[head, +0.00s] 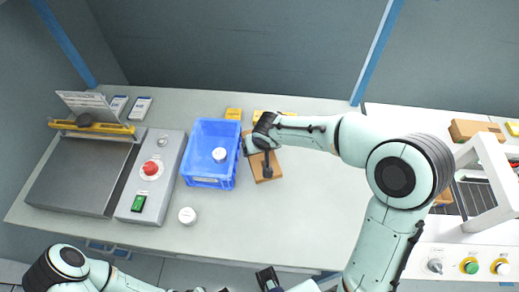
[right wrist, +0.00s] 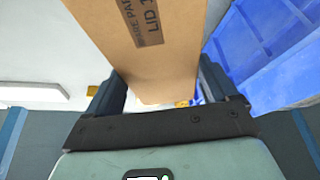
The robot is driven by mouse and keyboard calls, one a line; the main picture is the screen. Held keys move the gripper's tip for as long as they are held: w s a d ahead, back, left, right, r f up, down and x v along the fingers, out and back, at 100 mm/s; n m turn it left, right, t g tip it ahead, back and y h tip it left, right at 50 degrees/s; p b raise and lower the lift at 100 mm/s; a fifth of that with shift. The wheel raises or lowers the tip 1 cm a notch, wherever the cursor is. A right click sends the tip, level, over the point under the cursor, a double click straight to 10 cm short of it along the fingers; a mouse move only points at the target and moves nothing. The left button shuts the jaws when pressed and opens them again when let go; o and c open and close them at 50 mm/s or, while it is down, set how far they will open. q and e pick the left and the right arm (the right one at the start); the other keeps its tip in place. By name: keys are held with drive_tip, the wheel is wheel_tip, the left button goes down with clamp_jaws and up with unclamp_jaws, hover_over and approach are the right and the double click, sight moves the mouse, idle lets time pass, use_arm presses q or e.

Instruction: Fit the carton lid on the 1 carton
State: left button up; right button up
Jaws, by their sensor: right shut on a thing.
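A brown cardboard lid (head: 265,172) is at the middle of the bench, right of the blue crate. It also shows in the right wrist view (right wrist: 146,62), with dark print reading "LID" and a cut-off mark. My right gripper (head: 256,147) is shut on the lid, whose near edge lies between the two fingers (right wrist: 160,92). The arm hides part of the lid in the head view. A brown carton-like box (head: 472,129) stands on the white station at far right; its label cannot be read.
The blue crate (head: 232,130) holds a white round part (head: 220,154). Another white part (head: 187,216) lies on the bench (head: 280,225). A grey control box (head: 157,172) with a red knob and a flat plate stand left. Bench front right is clear.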

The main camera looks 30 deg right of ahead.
drive_tip(key=shift+w+f, duration=0.15)
drive_tip(key=shift+f, duration=1.65)
drive_tip(key=shift+b, duration=0.3)
drive_tip(key=shift+f, duration=0.2)
drive_tip(key=o, duration=0.8)
drive_tip(key=shift+r, duration=0.1)
